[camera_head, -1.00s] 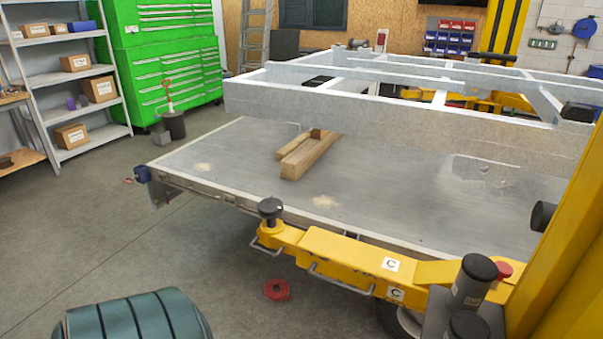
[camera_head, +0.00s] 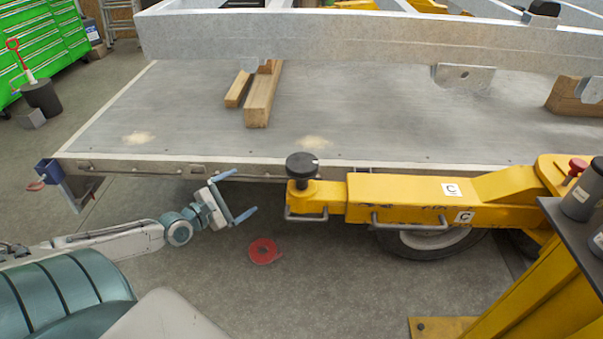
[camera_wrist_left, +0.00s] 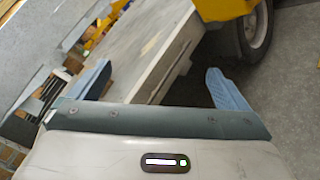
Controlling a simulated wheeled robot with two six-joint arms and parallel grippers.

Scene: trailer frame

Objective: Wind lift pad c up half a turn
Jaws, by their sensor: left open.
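Lift pad c is the round black pad (camera_head: 302,166) on the tip of the yellow lift arm (camera_head: 405,197) marked C. It stands upright beside the near edge of the trailer bed and looks clear of the frame above. My left gripper (camera_head: 247,195) is open and empty, to the left of the pad and a little lower, with a gap between them. In the left wrist view its two blue fingers (camera_wrist_left: 160,85) are spread wide, with the trailer edge and a wheel beyond; the pad cannot be made out there. My right gripper is not in view.
The grey trailer bed (camera_head: 200,118) bears wooden blocks (camera_head: 262,97) under the galvanised frame (camera_head: 330,38). A yellow post (camera_head: 520,300) stands at right. The floor at front centre is free.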

